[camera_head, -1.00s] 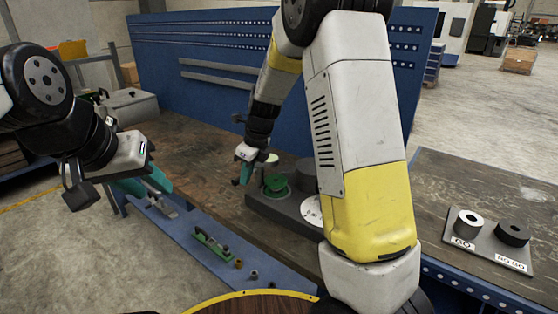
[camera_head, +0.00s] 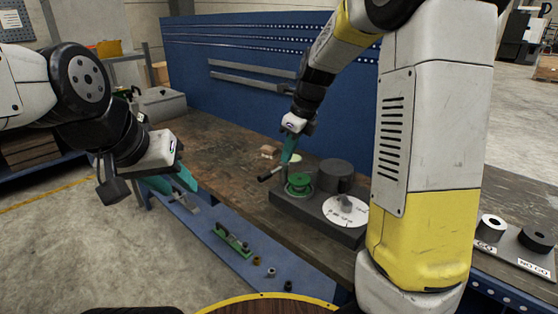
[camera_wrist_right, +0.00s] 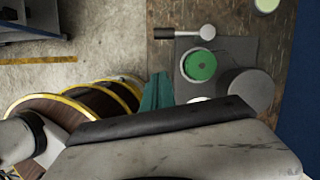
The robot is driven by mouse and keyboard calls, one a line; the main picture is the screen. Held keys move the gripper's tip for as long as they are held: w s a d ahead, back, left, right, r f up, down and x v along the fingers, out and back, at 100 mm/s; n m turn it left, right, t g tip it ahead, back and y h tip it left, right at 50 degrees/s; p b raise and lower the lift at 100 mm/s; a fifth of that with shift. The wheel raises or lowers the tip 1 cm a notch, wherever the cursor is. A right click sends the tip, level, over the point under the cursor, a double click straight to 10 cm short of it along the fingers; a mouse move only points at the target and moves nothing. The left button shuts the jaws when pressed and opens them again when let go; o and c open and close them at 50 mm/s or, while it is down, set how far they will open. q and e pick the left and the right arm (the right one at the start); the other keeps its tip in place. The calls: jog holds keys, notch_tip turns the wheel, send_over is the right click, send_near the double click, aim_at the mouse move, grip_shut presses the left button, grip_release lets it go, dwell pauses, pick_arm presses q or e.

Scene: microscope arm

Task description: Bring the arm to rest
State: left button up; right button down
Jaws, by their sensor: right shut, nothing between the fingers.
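A dark grey fixture block (camera_head: 320,222) sits on the workbench. It carries a green disc (camera_head: 299,183), a dark grey cylinder (camera_head: 336,174) and a white marked dial (camera_head: 346,211). A lever with a black handle (camera_head: 268,174) sticks out at its left; in the right wrist view the handle (camera_wrist_right: 177,33) points left from a pale round knob (camera_wrist_right: 207,32). My right gripper (camera_head: 287,159) is shut and empty just above the handle; its teal fingers (camera_wrist_right: 157,92) show apart from the handle in the wrist view. My left gripper (camera_head: 172,184) looks open and empty, left of the bench.
A plate with a light ring and a black ring (camera_head: 536,238) lies at the right of the bench. A green tool (camera_head: 233,241) and small parts lie on the lower blue shelf. A blue perforated panel (camera_head: 230,90) stands behind. The bench left of the fixture is mostly clear.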

jog(key=shift+s+d+r, duration=0.1)
jog(key=shift+r, duration=0.35)
jog(key=s+d+r+n+t, duration=0.2)
jog(key=s+r+n, duration=0.1)
jog(key=s+n, duration=0.8)
jog(key=s+d+r+n+t, duration=0.2)
jog(key=s+d+r+n, duration=0.1)
jog(key=s+n, duration=0.9)
jog(key=n, duration=0.2)
jog(key=shift+s+r+n+h, duration=0.15)
jog(key=shift+r+n+h, duration=0.05)
jog(key=shift+n+h, duration=0.1)
